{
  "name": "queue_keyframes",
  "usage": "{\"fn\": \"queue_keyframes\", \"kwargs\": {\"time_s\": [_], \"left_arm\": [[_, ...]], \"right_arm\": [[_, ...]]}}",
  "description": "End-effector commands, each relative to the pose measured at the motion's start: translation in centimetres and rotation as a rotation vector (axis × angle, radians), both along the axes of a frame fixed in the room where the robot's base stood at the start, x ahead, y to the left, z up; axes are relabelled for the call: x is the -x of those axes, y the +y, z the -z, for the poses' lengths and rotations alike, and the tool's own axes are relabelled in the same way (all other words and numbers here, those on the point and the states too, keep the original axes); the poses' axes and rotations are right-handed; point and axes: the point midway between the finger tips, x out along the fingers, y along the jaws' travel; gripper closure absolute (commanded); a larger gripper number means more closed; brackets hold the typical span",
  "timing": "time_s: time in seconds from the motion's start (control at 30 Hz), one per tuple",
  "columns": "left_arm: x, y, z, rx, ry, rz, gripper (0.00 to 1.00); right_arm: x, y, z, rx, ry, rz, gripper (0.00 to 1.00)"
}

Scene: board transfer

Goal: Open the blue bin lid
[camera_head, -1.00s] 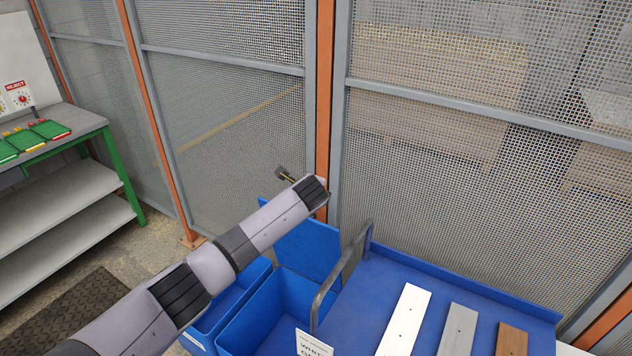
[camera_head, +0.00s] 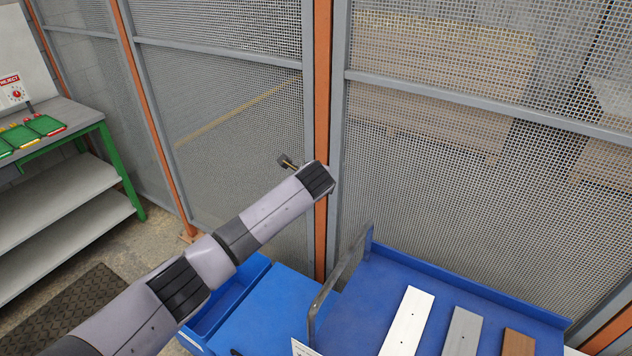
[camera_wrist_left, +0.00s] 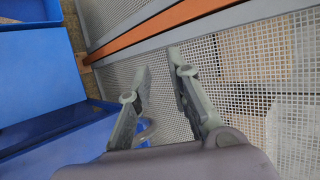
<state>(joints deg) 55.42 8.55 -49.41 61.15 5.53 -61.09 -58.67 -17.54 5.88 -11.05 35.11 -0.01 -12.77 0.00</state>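The blue bin (camera_head: 265,312) stands left of the blue cart, with its flat blue lid lying down over the top. A small dark part, perhaps its handle, shows at the lower frame edge. A flat blue surface, apparently the lid (camera_wrist_left: 38,75), fills the left of the left wrist view. My left gripper (camera_wrist_left: 160,68) is open and empty, its two fingers apart in front of the mesh fence. In the head view only a small tip of it (camera_head: 288,162) shows past my arm, above and beyond the bin. My right gripper is out of view.
The blue cart (camera_head: 385,262) holds white, grey and brown boards and has a grey rail (camera_head: 340,275) beside the bin. A second blue bin (camera_head: 215,310) stands to the left, partly behind my arm. A mesh fence (camera_head: 240,110) closes the back. A green-legged bench (camera_head: 110,165) stands left.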

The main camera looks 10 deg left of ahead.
Motion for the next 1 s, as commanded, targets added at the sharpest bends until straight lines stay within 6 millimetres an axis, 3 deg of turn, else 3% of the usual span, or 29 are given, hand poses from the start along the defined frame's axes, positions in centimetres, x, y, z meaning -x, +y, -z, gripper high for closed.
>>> {"fn": "queue_keyframes", "kwargs": {"time_s": [0.03, 0.13, 0.23, 0.43, 1.0], "left_arm": [[0.0, 0.0, 0.0, 0.001, 0.000, -0.001, 0.82], [0.0, 0.0, 0.0, 0.000, 0.000, 0.000, 0.82], [0.1, 0.0, 0.0, 0.001, 0.000, 0.001, 0.82], [1.3, -0.2, -1.1, 0.002, -0.002, 0.002, 0.82], [8.7, -0.8, -6.8, 0.002, -0.001, 0.000, 0.82]], "right_arm": [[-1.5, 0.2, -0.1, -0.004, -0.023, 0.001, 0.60], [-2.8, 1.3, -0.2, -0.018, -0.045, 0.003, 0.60], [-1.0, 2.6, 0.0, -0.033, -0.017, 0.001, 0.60], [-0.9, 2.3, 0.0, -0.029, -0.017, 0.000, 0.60], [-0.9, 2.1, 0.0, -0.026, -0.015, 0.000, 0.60]]}}
